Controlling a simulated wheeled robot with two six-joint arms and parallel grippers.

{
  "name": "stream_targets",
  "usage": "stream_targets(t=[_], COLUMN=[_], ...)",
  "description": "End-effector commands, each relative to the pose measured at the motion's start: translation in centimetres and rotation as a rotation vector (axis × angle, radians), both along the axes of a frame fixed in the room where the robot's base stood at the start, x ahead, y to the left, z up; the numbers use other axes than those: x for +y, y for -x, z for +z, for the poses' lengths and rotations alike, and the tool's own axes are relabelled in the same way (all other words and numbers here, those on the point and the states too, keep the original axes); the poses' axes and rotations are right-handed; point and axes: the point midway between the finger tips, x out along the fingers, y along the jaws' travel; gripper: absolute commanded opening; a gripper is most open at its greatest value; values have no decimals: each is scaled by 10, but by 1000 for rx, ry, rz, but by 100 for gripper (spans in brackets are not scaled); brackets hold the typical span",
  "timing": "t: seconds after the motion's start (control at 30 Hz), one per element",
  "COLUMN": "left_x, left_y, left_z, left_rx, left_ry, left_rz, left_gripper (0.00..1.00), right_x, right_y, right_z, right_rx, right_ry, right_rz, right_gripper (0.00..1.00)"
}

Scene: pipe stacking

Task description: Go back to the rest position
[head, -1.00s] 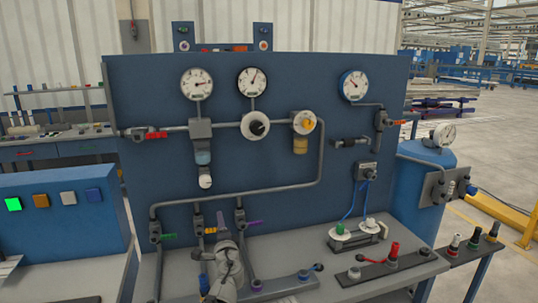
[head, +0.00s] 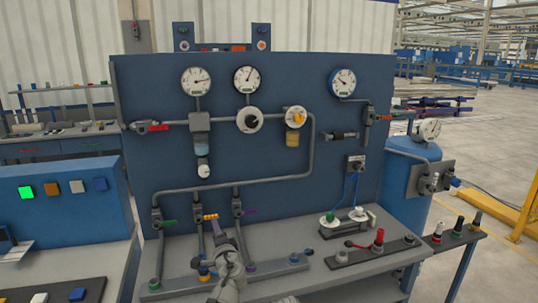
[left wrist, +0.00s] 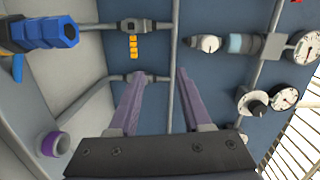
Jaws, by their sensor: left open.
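My left gripper (head: 217,231) is low in front of the blue panel (head: 350,185), by the row of small lever valves. In the left wrist view its two purple-grey fingers (left wrist: 160,72) are apart, with nothing held between them. The yellow valve lever (head: 211,217) shows just above the fingers in the head view. In the left wrist view this yellow lever (left wrist: 133,46) is beyond the fingertips and apart from them. My right gripper is not in view.
A green lever (head: 170,223) and a purple lever (head: 249,212) flank the yellow one. Pipes and gauges (head: 246,79) cover the panel. Capped fittings stand on the grey bench (head: 185,252). A blue tank (head: 405,200) is at right, with open floor beyond.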

Motion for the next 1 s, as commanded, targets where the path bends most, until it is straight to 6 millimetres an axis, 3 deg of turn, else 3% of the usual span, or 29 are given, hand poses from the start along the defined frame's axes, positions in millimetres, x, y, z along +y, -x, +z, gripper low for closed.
stream_targets(t=[0.27,0.47,0.57,0.7,0.83,1.0], left_x=[11,12,2,-28,-57,-92], left_y=[32,75,114,180,232,290], left_z=[-32,-78,-114,-163,-188,-202], left_rx=[72,204,334,575,772,1001], left_ry=[194,406,552,740,844,927], left_rz=[135,287,392,530,609,674], left_gripper=[49,49,49,49,49,49], right_x=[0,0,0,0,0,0], right_y=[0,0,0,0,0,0], right_z=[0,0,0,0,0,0], right_rx=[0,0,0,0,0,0], right_ry=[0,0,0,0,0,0], right_rz=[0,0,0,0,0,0], right_gripper=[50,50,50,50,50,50])
